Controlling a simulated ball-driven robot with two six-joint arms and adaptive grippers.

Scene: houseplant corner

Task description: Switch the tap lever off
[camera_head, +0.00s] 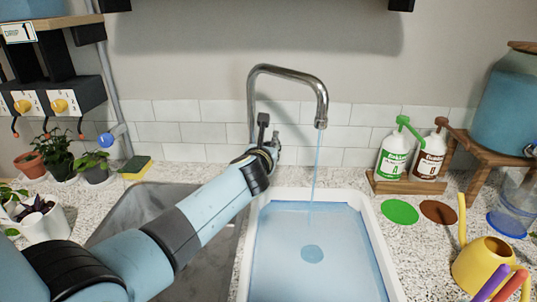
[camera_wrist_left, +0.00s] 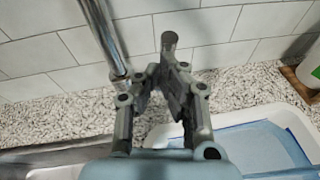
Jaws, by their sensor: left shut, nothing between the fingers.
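The chrome tap (camera_head: 290,73) arches over the sink, and a thin stream of water (camera_head: 316,165) runs from its spout. Its dark lever (camera_head: 263,119) stands roughly upright beside the pipe, and its knob shows in the left wrist view (camera_wrist_left: 169,40). My left gripper (camera_head: 273,143) is shut and empty, close to the lever's lower part. In the left wrist view its fingertips (camera_wrist_left: 164,72) are just below the knob and hide the lower stem. Whether they touch the lever cannot be told. My right gripper is not in view.
A white basin (camera_head: 388,262) holds blue water under the spout, beside a steel sink (camera_head: 207,268). Two pump bottles (camera_head: 393,155) (camera_head: 428,158) stand on a wooden tray to the right. A yellow watering can (camera_head: 483,264) is front right. Potted plants (camera_head: 58,160) line the left.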

